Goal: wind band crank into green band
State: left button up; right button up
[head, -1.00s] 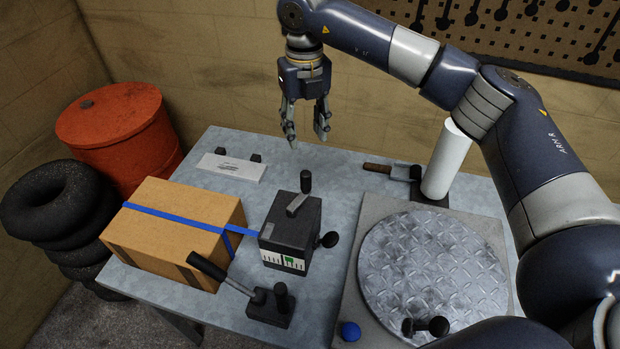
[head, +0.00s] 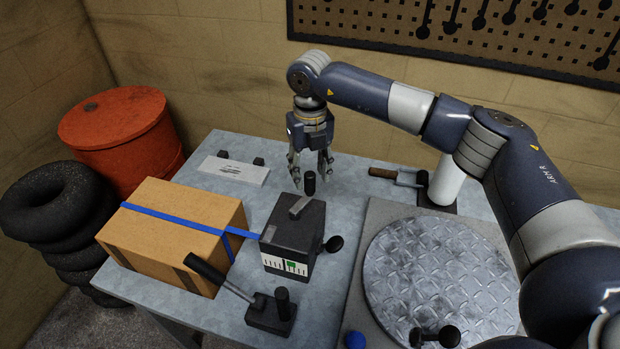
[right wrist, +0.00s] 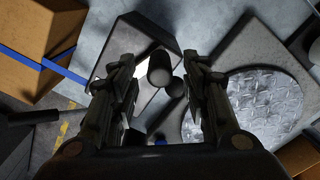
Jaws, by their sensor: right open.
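The band crank (head: 308,191) is a short grey arm with an upright black knob on top of a dark box (head: 292,232). A white scale with a green band (head: 291,267) is on the box's front face; its pointer is too small to read. My right gripper (head: 311,181) is open just behind and above the crank knob. In the right wrist view the knob (right wrist: 160,68) lies between the two open fingers (right wrist: 160,88), apart from both. My left gripper is not in view.
A cardboard box (head: 165,246) with a blue strap stands left of the dark box. A lever on a black base (head: 268,317) is in front. A round metal plate (head: 440,280) lies right. A white cylinder (head: 446,184) stands behind it.

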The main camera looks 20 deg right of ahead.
aim_at(310, 183)
jog(key=shift+f+p, duration=0.5)
jog(key=shift+f, duration=1.6)
grip_shut()
